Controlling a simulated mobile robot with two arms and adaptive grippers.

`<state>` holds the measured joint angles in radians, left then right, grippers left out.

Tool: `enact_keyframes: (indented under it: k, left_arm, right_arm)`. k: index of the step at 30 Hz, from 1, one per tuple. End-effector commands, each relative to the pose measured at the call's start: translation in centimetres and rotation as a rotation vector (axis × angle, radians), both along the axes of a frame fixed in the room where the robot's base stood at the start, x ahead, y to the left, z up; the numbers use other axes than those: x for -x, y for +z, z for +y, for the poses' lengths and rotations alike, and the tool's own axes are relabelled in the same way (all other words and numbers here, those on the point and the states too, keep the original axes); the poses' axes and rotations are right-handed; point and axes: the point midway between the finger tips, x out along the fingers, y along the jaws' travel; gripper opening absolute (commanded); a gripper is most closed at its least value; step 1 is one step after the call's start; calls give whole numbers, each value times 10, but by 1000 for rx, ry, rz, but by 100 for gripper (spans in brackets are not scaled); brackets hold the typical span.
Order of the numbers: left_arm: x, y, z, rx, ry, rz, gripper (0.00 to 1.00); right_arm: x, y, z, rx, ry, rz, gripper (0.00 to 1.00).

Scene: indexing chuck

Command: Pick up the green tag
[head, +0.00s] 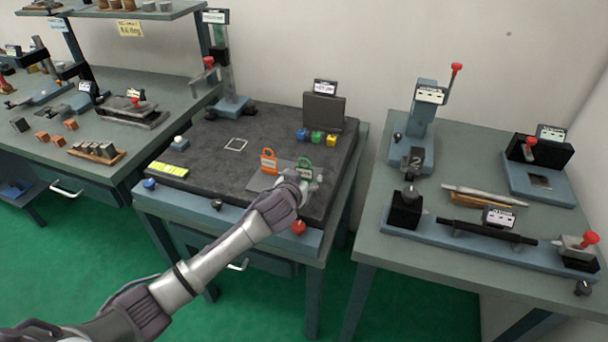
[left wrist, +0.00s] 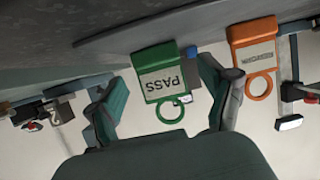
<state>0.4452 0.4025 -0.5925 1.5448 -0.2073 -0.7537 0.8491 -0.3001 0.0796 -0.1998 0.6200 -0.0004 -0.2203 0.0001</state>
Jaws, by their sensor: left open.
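The green tag (head: 305,165) stands upright at the right of a grey plate on the dark table top, in the head view. In the left wrist view the green tag (left wrist: 158,82) shows inverted, with PASS on its face and a ring at one end. My left gripper (head: 303,187) is right at the tag, on its near side, and partly hides it. In the left wrist view the open fingers of my left gripper (left wrist: 160,75) lie on either side of the tag, with a gap at each side. My right gripper is not in view.
An orange tag (head: 268,160) stands just left of the green one and shows beyond the finger in the left wrist view (left wrist: 254,57). A red knob (head: 299,227) is at the front edge. The table's left middle is mostly clear.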

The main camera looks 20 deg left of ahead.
Motion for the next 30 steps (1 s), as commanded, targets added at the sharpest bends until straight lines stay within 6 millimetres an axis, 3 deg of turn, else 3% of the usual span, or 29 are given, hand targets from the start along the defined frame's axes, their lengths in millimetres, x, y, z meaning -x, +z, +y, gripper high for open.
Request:
enact_keyframes:
  k: [5, 13, 23, 30]
  left_arm:
    - [-17, -6, 0, -1, 0, -1, 81]
    - [-19, -8, 0, 0, 0, 0, 81]
    - [-19, -8, 0, 0, 0, 0, 28]
    - [-19, -8, 0, 1, 0, 0, 27]
  right_arm:
    - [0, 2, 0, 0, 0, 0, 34]
    - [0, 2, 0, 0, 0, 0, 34]
    - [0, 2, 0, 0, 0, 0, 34]
    - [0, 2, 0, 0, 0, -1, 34]
